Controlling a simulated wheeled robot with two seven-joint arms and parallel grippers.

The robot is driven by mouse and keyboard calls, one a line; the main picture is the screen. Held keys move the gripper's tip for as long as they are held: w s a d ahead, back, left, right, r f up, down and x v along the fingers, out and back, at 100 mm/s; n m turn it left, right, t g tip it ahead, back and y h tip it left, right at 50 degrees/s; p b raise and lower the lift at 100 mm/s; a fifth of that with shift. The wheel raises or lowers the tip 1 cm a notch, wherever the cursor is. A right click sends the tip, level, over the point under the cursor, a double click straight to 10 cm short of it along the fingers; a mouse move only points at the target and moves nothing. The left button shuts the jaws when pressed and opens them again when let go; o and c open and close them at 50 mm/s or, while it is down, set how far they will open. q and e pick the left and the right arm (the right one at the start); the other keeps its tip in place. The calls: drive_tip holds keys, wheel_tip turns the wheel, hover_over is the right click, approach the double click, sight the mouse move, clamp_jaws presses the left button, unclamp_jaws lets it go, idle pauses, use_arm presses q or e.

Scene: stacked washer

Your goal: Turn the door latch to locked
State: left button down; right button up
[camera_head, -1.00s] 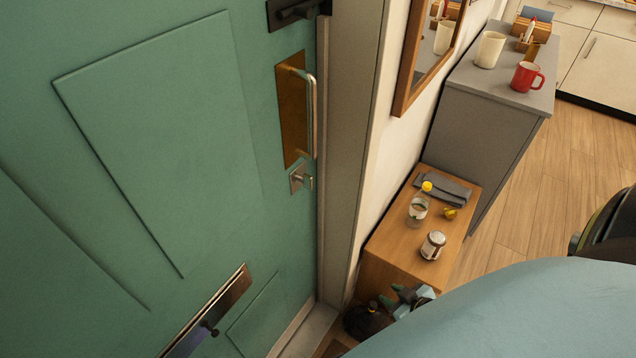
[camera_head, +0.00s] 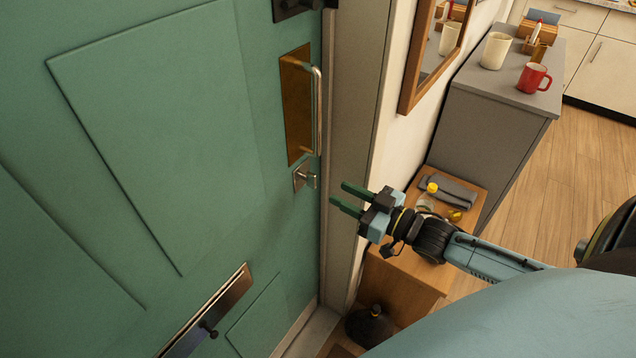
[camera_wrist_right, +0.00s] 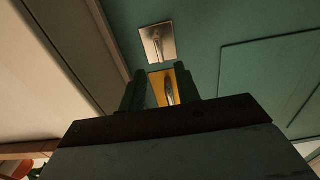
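The green door (camera_head: 160,130) fills the left of the head view and looks closed against its frame. A small latch (camera_head: 304,177) with a square metal plate and a turn piece sits below the brass handle plate (camera_head: 296,105). The latch plate also shows at the top of the right wrist view (camera_wrist_right: 158,43). My right gripper (camera_head: 339,197) is open and empty, to the right of and slightly below the latch, apart from it. Its two green fingers (camera_wrist_right: 160,88) show spread in the wrist view. My left gripper is not in view.
A dark fitting (camera_head: 300,8) is above the handle and a mail slot (camera_head: 210,315) is low on the door. A wooden side table (camera_head: 400,270) with a cloth and bottle stands under my right arm. A grey cabinet (camera_head: 490,130) holds a red mug (camera_head: 533,78) and cream cup.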

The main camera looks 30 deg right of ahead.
sight(316, 181)
drive_tip(key=x, duration=0.7)
drive_tip(key=shift+w+a+b, duration=0.15)
drive_tip(key=shift+w+b, duration=0.15)
drive_tip(key=shift+b, duration=0.1)
clamp_jaws()
